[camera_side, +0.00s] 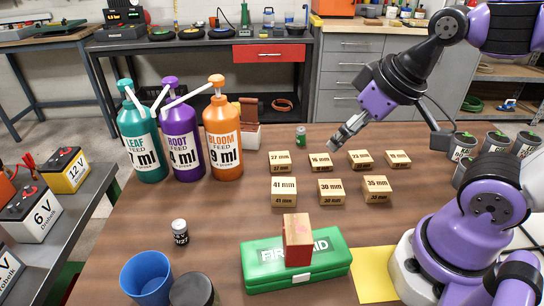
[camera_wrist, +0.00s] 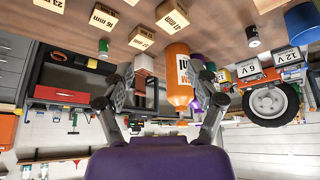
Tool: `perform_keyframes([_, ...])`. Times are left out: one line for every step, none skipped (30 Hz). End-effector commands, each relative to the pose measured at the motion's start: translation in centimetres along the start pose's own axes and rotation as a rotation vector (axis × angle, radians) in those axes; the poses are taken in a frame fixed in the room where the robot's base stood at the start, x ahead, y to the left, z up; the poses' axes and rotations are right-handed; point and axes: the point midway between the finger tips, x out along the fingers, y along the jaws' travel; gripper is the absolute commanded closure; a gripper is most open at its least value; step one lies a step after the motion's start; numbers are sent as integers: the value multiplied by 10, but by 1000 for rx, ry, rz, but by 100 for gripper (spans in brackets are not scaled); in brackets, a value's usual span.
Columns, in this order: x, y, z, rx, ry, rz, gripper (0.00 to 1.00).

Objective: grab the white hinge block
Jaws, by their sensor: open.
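A white block (camera_side: 246,138) sits at the far side of the table, partly hidden behind the orange bottle, with a reddish-brown upright piece (camera_side: 248,111) at it. This looks like the white hinge block. In the wrist view a pale block (camera_wrist: 145,64) beside the orange bottle appears to be the same one. My gripper (camera_side: 337,144) hangs above the table's far part, to the right of the white block and well apart from it. In the wrist view its two fingers (camera_wrist: 161,88) are spread with nothing held between them.
Teal (camera_side: 139,146), purple (camera_side: 181,143) and orange (camera_side: 222,142) pump bottles stand left of the block. A small green can (camera_side: 300,136) stands between it and my gripper. Several labelled wooden blocks (camera_side: 325,190) fill mid-table. A red block (camera_side: 298,240) stands on a green first-aid box (camera_side: 325,268).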

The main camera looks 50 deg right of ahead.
Motion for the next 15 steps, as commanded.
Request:
perform_keyframes([0, 0, 0, 0, 0, 0, 52])
perform_keyframes([0, 0, 0, 0, 0, 0, 52])
perform_keyframes([0, 0, 0, 0, 0, 0, 52])
perform_keyframes([0, 0, 0, 0, 0, 0, 52])
perform_keyframes([0, 0, 0, 0, 0, 0, 52])
perform_keyframes([0, 0, 0, 0, 0, 0, 52])
perform_keyframes([0, 0, 0, 0, 0, 0, 52])
perform_keyframes([0, 0, 0, 0, 0, 0, 52])
perform_keyframes([0, 0, 0, 0, 0, 0, 52])
perform_keyframes([0, 0, 0, 0, 0, 0, 52])
perform_keyframes([0, 0, -1, -1, 0, 0, 52])
perform_keyframes([0, 0, -4, -4, 0, -1, 52])
perform_keyframes([0, 0, -7, -8, -1, -3, 52])
perform_keyframes([0, 0, -12, -13, -2, -5, 52])
perform_keyframes([0, 0, -21, -24, -3, -10, 52])
